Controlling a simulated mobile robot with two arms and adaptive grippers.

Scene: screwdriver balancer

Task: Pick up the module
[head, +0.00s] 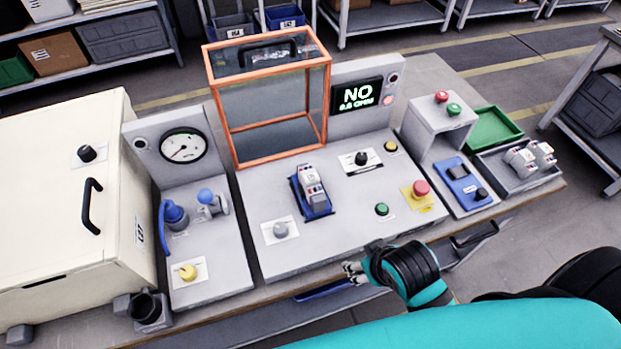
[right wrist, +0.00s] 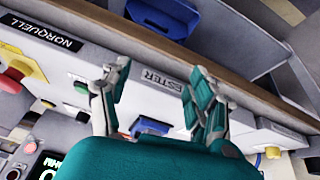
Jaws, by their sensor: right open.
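A small white and grey module (head: 311,186) sits in a blue cradle (head: 321,210) on the middle grey test panel. More white and grey modules (head: 530,155) lie in a grey tray (head: 512,184) at the right; I cannot tell which one is meant. My right gripper (head: 352,272) is in front of the middle panel's front edge, to the right of and nearer than the cradle, touching no module. In the right wrist view its two fingers (right wrist: 160,72) are spread and empty, with a blue part, probably the cradle, partly hidden beyond the palm. My left gripper is not in view.
An orange-framed clear guard (head: 268,157) stands behind the cradle. A screen (head: 357,95) reads "NO". A red button (head: 421,188) and a green button (head: 381,209) rise from the panel. A green tray (head: 494,128) is at right; a gauge station (head: 184,146) and a cream cabinet (head: 60,190) are at left.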

